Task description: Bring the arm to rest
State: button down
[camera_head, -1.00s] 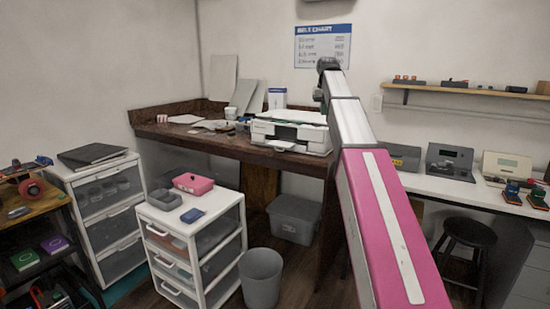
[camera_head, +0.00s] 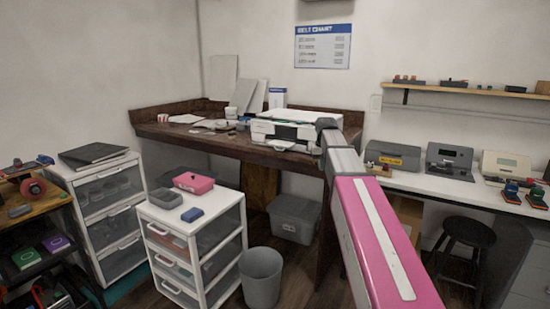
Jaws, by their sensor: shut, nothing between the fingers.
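My arm (camera_head: 372,230) reaches from the lower right toward the middle of the head view. Its pink link has a white stripe and leads to a grey section (camera_head: 342,157) with a dark joint at its far end. This far end shows in front of the right side of the white printer. My gripper itself cannot be made out; it is hidden beyond the arm's far end.
A brown workbench (camera_head: 215,143) carries the white printer (camera_head: 285,131). A white drawer unit (camera_head: 186,240) with a pink box (camera_head: 193,182) stands left of a grey bin (camera_head: 261,279). A white counter (camera_head: 420,184) and a black stool (camera_head: 468,234) are at the right.

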jog(key=s+f, duration=1.3)
jog(key=f, duration=0.3)
jog(key=s+f+g, duration=0.1)
jog(key=s+f, duration=1.2)
jog(key=f, duration=0.2)
jog(key=shift+a+f, duration=0.35)
